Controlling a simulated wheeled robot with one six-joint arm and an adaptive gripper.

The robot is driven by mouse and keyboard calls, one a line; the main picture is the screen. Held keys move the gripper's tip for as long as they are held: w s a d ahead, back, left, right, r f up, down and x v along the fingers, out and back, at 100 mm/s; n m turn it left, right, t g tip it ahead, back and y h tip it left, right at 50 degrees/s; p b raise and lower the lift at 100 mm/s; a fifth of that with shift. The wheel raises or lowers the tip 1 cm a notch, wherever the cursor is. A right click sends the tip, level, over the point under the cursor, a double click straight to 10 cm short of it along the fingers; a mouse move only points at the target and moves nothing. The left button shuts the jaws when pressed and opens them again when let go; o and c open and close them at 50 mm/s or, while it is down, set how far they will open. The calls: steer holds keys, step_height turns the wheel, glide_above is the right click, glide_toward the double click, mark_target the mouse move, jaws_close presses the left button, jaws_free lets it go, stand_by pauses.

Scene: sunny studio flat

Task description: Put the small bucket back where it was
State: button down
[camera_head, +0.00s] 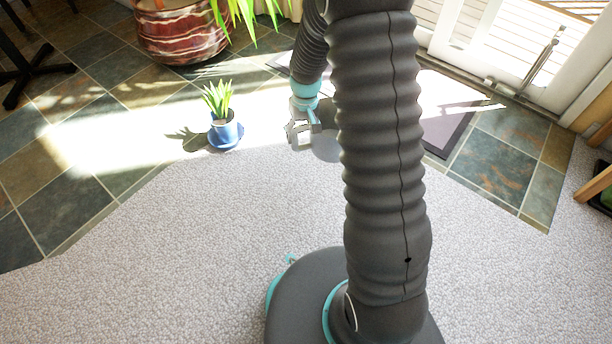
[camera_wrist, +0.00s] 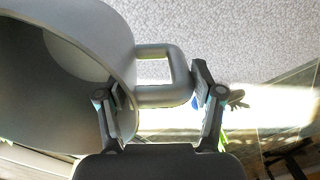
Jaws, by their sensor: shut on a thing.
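The small bucket is a plain grey, round vessel with a squarish loop handle; it fills the left of the wrist view (camera_wrist: 60,100), its open mouth toward the lower left. My gripper (camera_wrist: 160,92) is shut on it at the handle side, one finger at the bucket's rim and the other at the outside of the handle. In the head view my gripper (camera_head: 303,122) holds the bucket (camera_head: 326,149) in front of the sunlit floor, partly hidden behind my arm. I cannot tell how high above the floor it is.
A small plant in a blue pot (camera_head: 224,130) stands on a blue saucer left of my gripper. A large red-brown planter (camera_head: 180,32) stands farther back. A dark mat (camera_head: 446,128) lies by the glass door (camera_head: 500,40). The pale carpet (camera_head: 150,260) at the front left is clear.

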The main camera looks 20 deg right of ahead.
step_height(320, 180, down, 10)
steer(key=s+d+n+p, duration=0.1)
steer(key=s+n+p, duration=0.1)
steer(key=p, duration=0.1)
steer(key=w+a+f+b, duration=0.1)
steer(key=w+a+f, duration=0.1)
steer(key=a+f, duration=0.8)
steer(key=shift+w+a+f, duration=0.2)
steer(key=shift+a+f, duration=0.2)
steer(key=shift+a, duration=0.05)
steer(key=shift+f, duration=0.1)
steer(key=shift+c, duration=0.8)
jaws_free()
